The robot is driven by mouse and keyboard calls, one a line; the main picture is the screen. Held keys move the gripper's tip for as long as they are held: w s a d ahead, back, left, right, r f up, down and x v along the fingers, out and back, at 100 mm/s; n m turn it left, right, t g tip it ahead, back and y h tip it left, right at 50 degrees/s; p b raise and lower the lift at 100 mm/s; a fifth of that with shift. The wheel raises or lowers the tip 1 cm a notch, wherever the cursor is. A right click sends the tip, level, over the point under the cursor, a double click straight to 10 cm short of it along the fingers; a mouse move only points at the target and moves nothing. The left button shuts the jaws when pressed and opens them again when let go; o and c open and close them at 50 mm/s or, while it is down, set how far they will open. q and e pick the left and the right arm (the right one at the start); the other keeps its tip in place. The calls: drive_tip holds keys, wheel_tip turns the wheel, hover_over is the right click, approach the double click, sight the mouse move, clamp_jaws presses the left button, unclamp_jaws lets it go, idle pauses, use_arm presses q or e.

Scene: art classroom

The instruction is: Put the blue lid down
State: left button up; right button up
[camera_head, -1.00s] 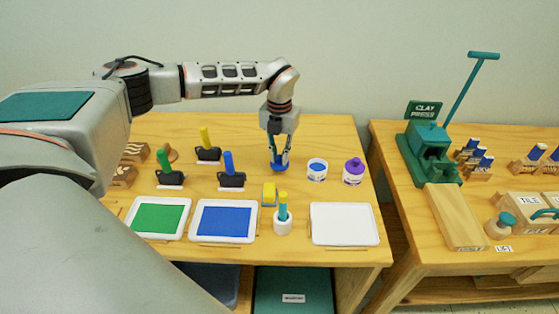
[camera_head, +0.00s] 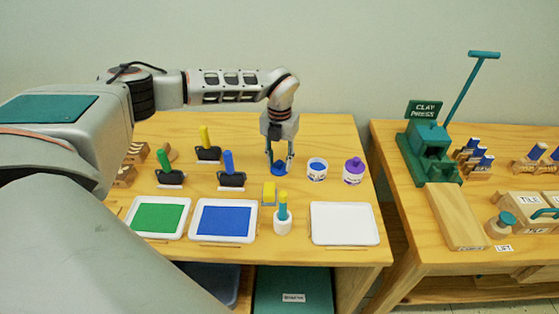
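The blue lid (camera_head: 279,169) is low at the tabletop, left of the open jar of blue paint (camera_head: 317,169). My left gripper (camera_head: 279,160) points straight down over the lid, its fingers spread to either side. The fingers look open, with the lid between their tips; small gaps there are hard to make out. The jar stands upright with blue showing at its top. My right gripper is not in view.
A purple-lidded jar (camera_head: 354,171) stands right of the open jar. A white tray (camera_head: 344,224), a cup with a teal-handled tool (camera_head: 282,221) and a yellow sponge (camera_head: 269,192) are in front. Upright-handled tools (camera_head: 228,170) stand left. Bare wood lies behind the gripper.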

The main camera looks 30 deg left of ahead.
sight(280, 163)
use_arm(q)
wheel_tip(280, 163, up, 12)
idle(0.5)
drive_tip(key=shift+d, duration=0.1)
idle(0.4)
